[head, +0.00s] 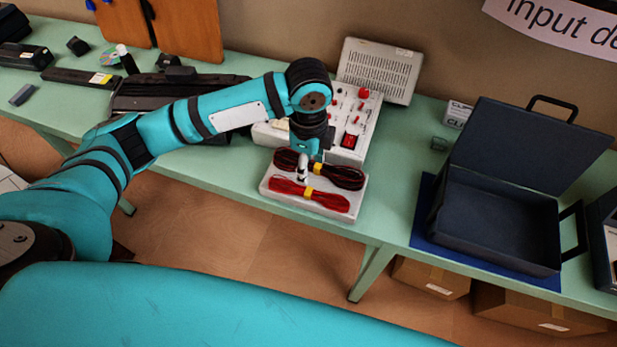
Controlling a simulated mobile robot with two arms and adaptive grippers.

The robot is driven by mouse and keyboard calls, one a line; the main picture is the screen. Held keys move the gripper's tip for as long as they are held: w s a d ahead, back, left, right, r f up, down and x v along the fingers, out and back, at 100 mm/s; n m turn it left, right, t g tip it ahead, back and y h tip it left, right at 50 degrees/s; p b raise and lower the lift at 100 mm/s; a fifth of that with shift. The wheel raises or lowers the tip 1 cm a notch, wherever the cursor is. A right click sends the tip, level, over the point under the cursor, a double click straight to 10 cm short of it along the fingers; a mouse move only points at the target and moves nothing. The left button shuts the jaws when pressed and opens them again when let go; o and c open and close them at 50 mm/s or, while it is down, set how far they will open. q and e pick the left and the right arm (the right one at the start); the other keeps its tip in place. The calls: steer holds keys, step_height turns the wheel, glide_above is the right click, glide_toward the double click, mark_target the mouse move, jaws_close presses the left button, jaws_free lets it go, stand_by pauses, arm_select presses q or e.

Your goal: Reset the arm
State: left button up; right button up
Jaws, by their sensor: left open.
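My left arm reaches in from the left over the green table (215,172). My left gripper (303,174) points down above a white tray (283,199) and is open. The tray holds a dark cable bundle (340,176) and a red cable bundle (318,198), each with a yellow tie. The fingertips are close to the bundles; I cannot tell whether they touch. My right gripper is not in view.
Behind the tray stands a white device (362,120) with red knobs and a switch, and a grey vented box (380,68). An open dark case (497,220) sits on a blue mat (424,228) to the right. Black items crowd the table's left part. Cardboard boxes (430,278) lie below.

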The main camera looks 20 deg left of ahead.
arm_select(q)
step_height(320, 180, up, 2)
stand_by(0.6)
